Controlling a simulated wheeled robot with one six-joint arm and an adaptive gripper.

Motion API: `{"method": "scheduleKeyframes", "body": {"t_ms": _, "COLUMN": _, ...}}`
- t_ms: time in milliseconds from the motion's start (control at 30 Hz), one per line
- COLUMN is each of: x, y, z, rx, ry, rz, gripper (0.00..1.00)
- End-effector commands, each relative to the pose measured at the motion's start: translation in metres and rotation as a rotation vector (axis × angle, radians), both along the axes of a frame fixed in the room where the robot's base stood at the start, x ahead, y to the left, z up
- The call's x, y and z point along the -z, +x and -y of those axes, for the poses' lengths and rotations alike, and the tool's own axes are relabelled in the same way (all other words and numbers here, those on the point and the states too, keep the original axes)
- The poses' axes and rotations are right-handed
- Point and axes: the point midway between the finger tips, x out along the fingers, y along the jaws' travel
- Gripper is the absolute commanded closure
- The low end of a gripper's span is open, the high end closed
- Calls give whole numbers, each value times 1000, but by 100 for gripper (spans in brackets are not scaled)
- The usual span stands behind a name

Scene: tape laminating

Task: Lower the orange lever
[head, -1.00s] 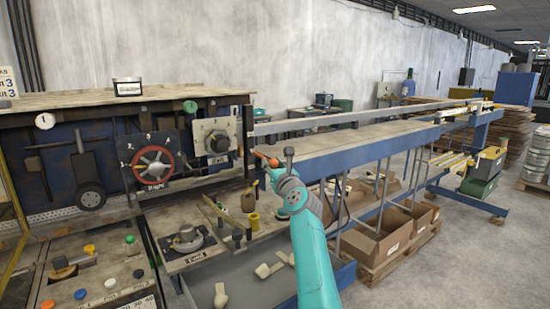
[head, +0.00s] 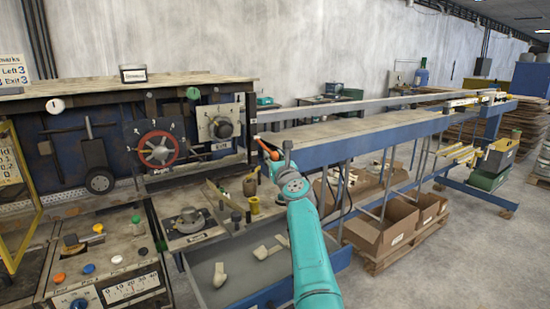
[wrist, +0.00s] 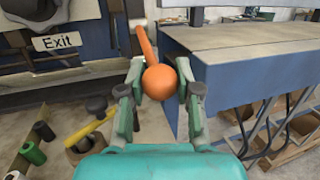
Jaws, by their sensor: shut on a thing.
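The orange lever (wrist: 159,82) has a round ball knob and a shaft that runs up and away in the wrist view. My gripper (wrist: 159,92) has a finger on each side of the knob and is shut on it. In the head view the orange lever (head: 268,150) shows at the right edge of the machine, tilted, with my gripper (head: 276,158) at its lower end. The exact finger contact is too small to tell in the head view.
A blue bench (head: 350,145) stands close right of the lever. An "Exit" plate (wrist: 57,42) and dial (head: 221,126) lie to the left. A lower deck with several small handles (head: 235,215) lies below left. Cardboard boxes (head: 375,235) sit under the bench.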

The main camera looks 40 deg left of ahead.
Motion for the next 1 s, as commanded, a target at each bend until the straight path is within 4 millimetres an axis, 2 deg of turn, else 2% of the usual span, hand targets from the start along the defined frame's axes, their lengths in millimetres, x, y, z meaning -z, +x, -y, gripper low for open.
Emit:
{"method": "scheduleKeyframes", "body": {"t_ms": 267, "x": 0, "y": 0, "z": 0, "rx": 1, "ry": -1, "rz": 1, "gripper": 100}}
{"method": "scheduleKeyframes", "body": {"t_ms": 300, "x": 0, "y": 0, "z": 0, "rx": 1, "ry": -1, "rz": 1, "gripper": 60}}
{"method": "scheduleKeyframes", "body": {"t_ms": 367, "x": 0, "y": 0, "z": 0, "rx": 1, "ry": 0, "rz": 0, "gripper": 45}}
{"method": "scheduleKeyframes", "body": {"t_ms": 400, "x": 0, "y": 0, "z": 0, "rx": 1, "ry": 0, "rz": 0, "gripper": 41}}
{"method": "scheduleKeyframes", "body": {"t_ms": 767, "x": 0, "y": -1, "z": 1, "rx": -1, "ry": 0, "rz": 1, "gripper": 41}}
{"method": "scheduleKeyframes", "body": {"t_ms": 1000, "x": 2, "y": -8, "z": 8, "rx": -7, "ry": 1, "rz": 6, "gripper": 41}}
